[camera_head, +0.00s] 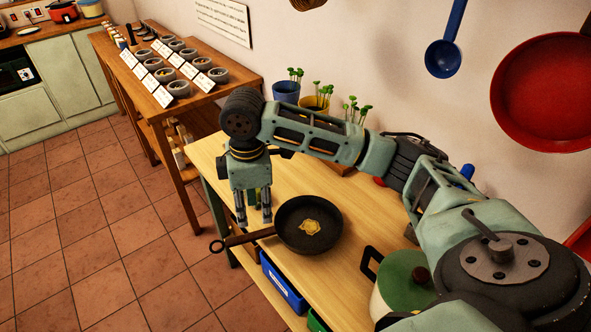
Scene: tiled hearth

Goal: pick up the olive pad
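I cannot make out a clear olive pad in this view; my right arm covers part of the table. My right gripper (255,222) points down over the near left part of the wooden table (355,225). The fingertips are just above or beside the handle of a dark frying pan (296,240); contact cannot be told. A small yellow item (310,228) lies in the pan. My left gripper is out of view.
Potted seedlings (287,91) stand along the wall. A blue bin (283,284) is below the tabletop. A red pan (548,92) and blue ladle (443,57) hang on the wall. Several bowls stand on another table.

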